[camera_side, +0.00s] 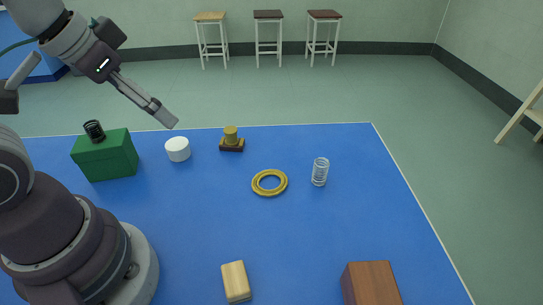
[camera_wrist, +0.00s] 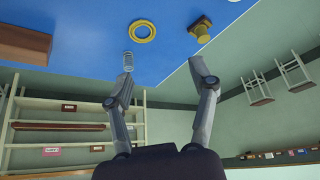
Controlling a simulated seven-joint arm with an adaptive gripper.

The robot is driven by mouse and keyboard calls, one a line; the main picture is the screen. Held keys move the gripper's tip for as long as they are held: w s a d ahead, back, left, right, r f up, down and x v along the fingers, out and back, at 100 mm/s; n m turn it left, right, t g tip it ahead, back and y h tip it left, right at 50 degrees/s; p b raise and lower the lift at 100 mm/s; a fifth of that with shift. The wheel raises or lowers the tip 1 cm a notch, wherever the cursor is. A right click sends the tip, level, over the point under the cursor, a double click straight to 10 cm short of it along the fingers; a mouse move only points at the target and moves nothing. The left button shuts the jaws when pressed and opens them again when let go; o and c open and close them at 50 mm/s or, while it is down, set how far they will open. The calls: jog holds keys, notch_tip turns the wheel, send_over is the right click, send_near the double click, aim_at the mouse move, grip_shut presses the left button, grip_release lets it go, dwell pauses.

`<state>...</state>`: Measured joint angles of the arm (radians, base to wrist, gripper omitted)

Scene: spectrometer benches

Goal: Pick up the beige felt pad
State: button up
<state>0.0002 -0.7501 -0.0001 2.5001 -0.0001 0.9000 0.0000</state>
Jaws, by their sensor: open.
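A beige rectangular block (camera_side: 236,282), the only beige piece I see on the table and seemingly the felt pad, lies on the blue tabletop near the bottom of the side view. It does not show in the wrist view. My gripper (camera_side: 170,122) is high at the upper left of the side view, above the table's far edge and well away from the beige piece. In the wrist view my gripper (camera_wrist: 161,65) has its two fingers spread apart with nothing between them.
The blue table (camera_side: 330,235) also holds a green box (camera_side: 110,160) with a black coil (camera_side: 94,131) on top, a white cylinder (camera_side: 177,149), a yellow knob on a brown base (camera_side: 231,141), a yellow ring (camera_side: 269,183), a clear spring (camera_side: 320,172) and a brown block (camera_side: 371,285).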

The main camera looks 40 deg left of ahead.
jog(key=shift+o, duration=0.8)
